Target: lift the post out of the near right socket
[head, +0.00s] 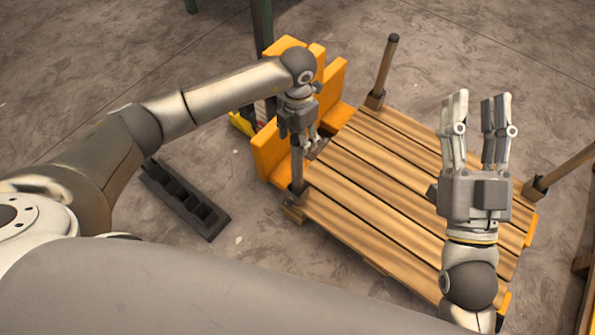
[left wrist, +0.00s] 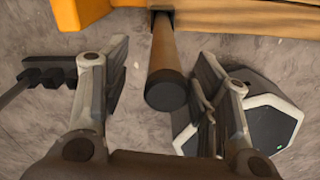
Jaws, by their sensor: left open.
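A slatted wooden platform (head: 350,190) has brown posts standing at its corners. One post (head: 296,172) stands upright in a socket (head: 293,212) at the platform's left corner. My left gripper (head: 306,142) is open just above and around its top. In the left wrist view this post (left wrist: 165,48) has a dark cap facing the camera and lies between the two spread fingers, with gaps on both sides. My right gripper (head: 482,105) is open and empty above the platform's right part. The platform corner at lower right is partly hidden by my right arm, so any post there is not visible.
Other posts stand at the far corner (head: 386,68) and the right corner (head: 570,165). An orange frame (head: 268,152) stands close behind my left gripper. A black slotted tray (head: 185,198) lies on the floor at left. Floor beyond the platform is mostly clear.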

